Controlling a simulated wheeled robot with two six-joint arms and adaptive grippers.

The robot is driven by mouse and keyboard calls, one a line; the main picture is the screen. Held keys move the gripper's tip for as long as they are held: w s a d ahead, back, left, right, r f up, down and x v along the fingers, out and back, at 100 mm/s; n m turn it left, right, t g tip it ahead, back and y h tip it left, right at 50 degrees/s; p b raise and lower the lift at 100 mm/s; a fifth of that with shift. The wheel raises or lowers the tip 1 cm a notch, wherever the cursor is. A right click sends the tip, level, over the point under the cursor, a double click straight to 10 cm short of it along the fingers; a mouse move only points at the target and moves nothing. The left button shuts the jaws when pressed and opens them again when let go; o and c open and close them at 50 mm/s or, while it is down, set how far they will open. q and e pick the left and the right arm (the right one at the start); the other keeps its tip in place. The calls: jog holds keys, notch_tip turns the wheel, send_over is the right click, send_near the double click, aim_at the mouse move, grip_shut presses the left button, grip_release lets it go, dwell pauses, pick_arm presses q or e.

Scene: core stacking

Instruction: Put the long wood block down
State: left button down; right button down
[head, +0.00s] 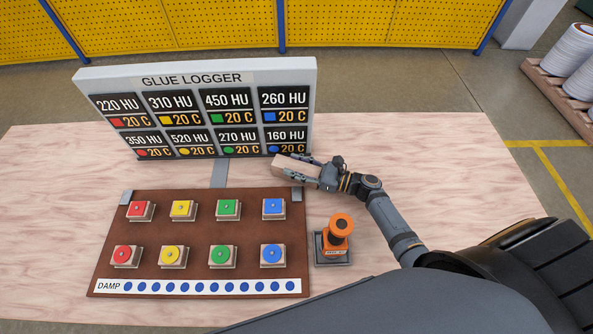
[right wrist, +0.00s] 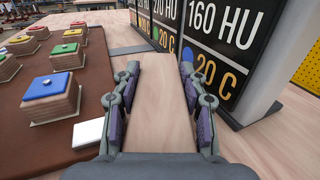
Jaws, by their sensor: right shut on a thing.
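The long wood block (head: 291,165) is pale wood and lies just in front of the sign's right end in the head view. My right gripper (head: 315,170) is shut on it, and the block's far end sticks out to the left. In the right wrist view the block (right wrist: 162,100) runs forward between the two fingers of the gripper (right wrist: 160,92). I cannot tell whether the block touches the tabletop (head: 420,150). My left gripper is not in view.
The Glue Logger sign (head: 200,110) stands close behind the block. A brown board (head: 200,233) with several coloured button blocks lies in front and left. An orange device (head: 338,235) on a dark base stands right of the board. The table's right side is clear.

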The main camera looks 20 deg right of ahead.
aim_at(297, 166)
notch_tip(297, 166, up, 10)
jog(key=shift+r+p, duration=0.1)
jog(key=shift+p, duration=0.4)
